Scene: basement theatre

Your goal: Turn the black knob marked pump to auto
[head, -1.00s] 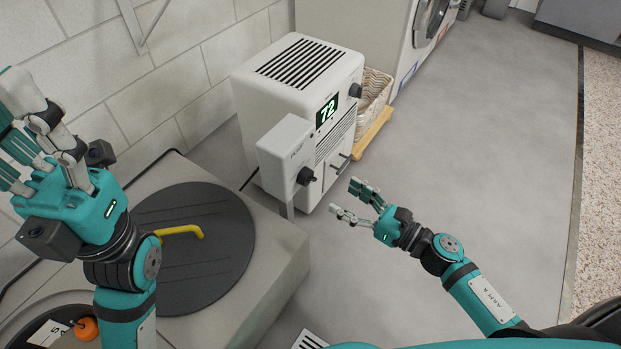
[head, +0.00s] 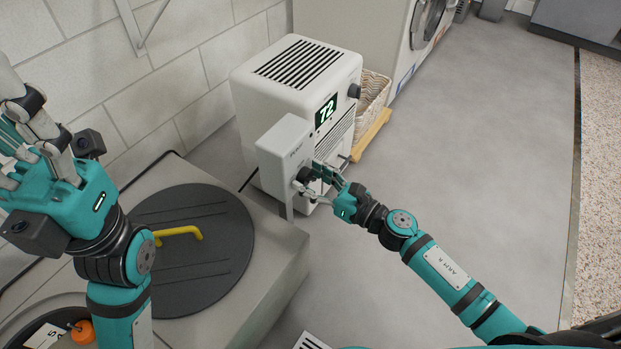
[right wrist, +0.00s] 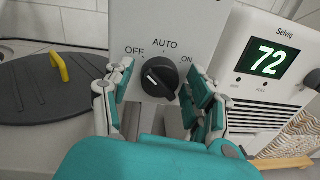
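The black knob (right wrist: 160,78) sits on the front of a grey box (head: 277,146) beside a white unit. In the right wrist view OFF is printed at its upper left, AUTO above and ON at its right. The knob's white line leans to the upper left, toward OFF. My right gripper (right wrist: 161,90) is open, with one finger on each side of the knob and a visible gap to each. In the head view the right gripper (head: 322,178) partly covers the knob. My left gripper (head: 22,140) is raised at the left, its fingertips partly out of frame.
The white unit (head: 290,95) with a green 72 display stands behind the box. A black round lid (head: 215,240) with a yellow handle (head: 180,232) is at the left. A wicker basket (head: 372,95) stands behind the unit. The grey floor (head: 480,150) at right is clear.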

